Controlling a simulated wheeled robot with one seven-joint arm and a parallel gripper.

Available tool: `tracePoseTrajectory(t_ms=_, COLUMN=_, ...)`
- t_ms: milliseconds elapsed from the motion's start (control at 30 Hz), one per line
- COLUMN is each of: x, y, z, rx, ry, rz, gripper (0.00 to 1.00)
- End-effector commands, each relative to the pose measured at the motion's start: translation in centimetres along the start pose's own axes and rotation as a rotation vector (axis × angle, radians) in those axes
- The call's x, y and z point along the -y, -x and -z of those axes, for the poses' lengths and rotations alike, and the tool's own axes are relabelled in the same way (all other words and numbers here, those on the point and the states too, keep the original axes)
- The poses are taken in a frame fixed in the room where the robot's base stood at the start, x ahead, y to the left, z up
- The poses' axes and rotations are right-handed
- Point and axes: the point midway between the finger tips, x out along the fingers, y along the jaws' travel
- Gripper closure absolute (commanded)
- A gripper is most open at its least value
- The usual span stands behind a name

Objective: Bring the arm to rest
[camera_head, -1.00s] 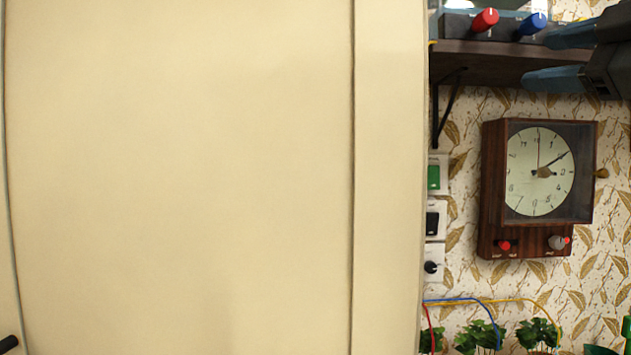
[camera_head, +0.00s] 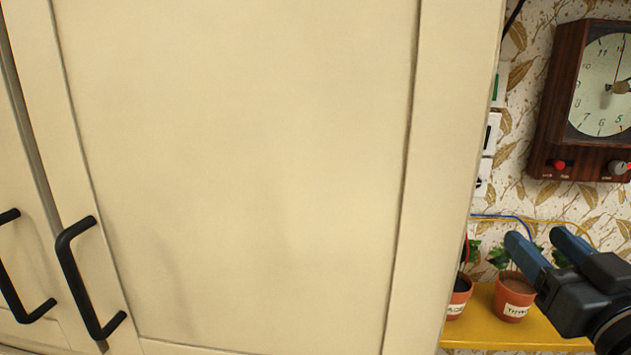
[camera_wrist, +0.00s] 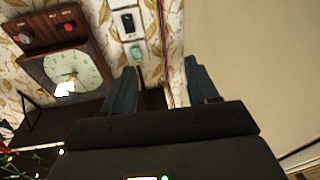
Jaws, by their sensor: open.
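My gripper (camera_head: 548,251) is at the lower right of the head view, in front of the yellow shelf with potted plants. Its two blue fingers are apart and nothing is between them. In the wrist view my gripper (camera_wrist: 160,88) also shows open and empty, with wallpaper and cables beyond the fingers.
A cream cabinet door (camera_head: 240,150) with black handles (camera_head: 85,280) fills most of the head view. A wooden wall clock (camera_head: 560,100) hangs at the upper right. Potted plants (camera_head: 514,297) stand on a yellow shelf (camera_head: 480,330). Wall switches (camera_head: 492,133) sit beside the cabinet edge.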

Motion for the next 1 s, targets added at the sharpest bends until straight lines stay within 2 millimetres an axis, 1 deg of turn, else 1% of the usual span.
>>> tracePoseTrajectory(t_ms=33, x=1.0, y=1.3, z=-1.9, rx=0.026, ry=-0.027, rz=-0.004, gripper=0.41)
tracePoseTrajectory(t_ms=100, x=1.9, y=3.1, z=-4.0, rx=0.051, ry=-0.055, rz=-0.016, gripper=0.41)
tracePoseTrajectory(t_ms=167, x=2.7, y=4.7, z=-5.6, rx=0.072, ry=-0.075, rz=-0.027, gripper=0.41)
tracePoseTrajectory(t_ms=200, x=3.2, y=5.8, z=-6.7, rx=0.086, ry=-0.088, rz=-0.031, gripper=0.41)
tracePoseTrajectory(t_ms=267, x=4.0, y=7.6, z=-8.1, rx=0.109, ry=-0.103, rz=-0.038, gripper=0.41)
tracePoseTrajectory(t_ms=300, x=4.5, y=8.9, z=-9.1, rx=0.123, ry=-0.113, rz=-0.042, gripper=0.41)
tracePoseTrajectory(t_ms=367, x=5.1, y=10.8, z=-10.3, rx=0.146, ry=-0.122, rz=-0.047, gripper=0.41)
tracePoseTrajectory(t_ms=500, x=6.5, y=15.6, z=-12.7, rx=0.196, ry=-0.135, rz=-0.052, gripper=0.41)
tracePoseTrajectory(t_ms=567, x=7.0, y=17.7, z=-13.4, rx=0.217, ry=-0.136, rz=-0.051, gripper=0.41)
tracePoseTrajectory(t_ms=600, x=7.3, y=19.1, z=-13.9, rx=0.232, ry=-0.136, rz=-0.05, gripper=0.41)
tracePoseTrajectory(t_ms=733, x=8.1, y=23.8, z=-14.9, rx=0.276, ry=-0.127, rz=-0.036, gripper=0.41)
tracePoseTrajectory(t_ms=833, x=8.5, y=27.4, z=-15.3, rx=0.31, ry=-0.116, rz=-0.019, gripper=0.41)
tracePoseTrajectory(t_ms=900, x=8.6, y=29.8, z=-15.2, rx=0.33, ry=-0.105, rz=-0.002, gripper=0.41)
tracePoseTrajectory(t_ms=1000, x=8.8, y=33.0, z=-15.0, rx=0.357, ry=-0.091, rz=0.024, gripper=0.41)
